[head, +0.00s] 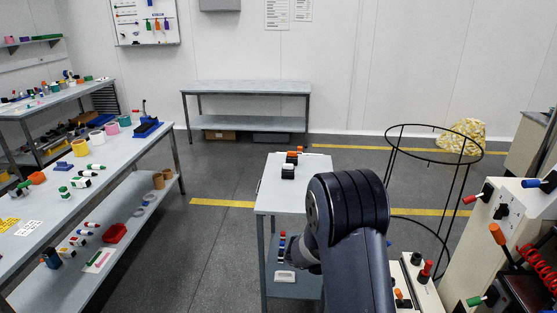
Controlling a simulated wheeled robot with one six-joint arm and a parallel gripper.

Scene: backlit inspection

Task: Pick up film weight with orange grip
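A small dark block with an orange top (292,157) stands near the far end of the narrow grey table (272,201); it looks like the film weight with the orange grip, but it is too small to be sure. Another dark block with a pale band (288,171) stands just in front of it, and a small red-orange piece shows behind it. My dark arm rises in the foreground and covers the right part of this table. My gripper does not show; the arm hides it or it is out of frame.
A long bench (90,178) with tapes, markers and small tools runs along the left. A black wire ring stand (434,160) and a cabinet with coloured handles (515,215) are at right. Floor between the left bench and narrow table is clear. An empty-topped bench (246,87) stands at the back.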

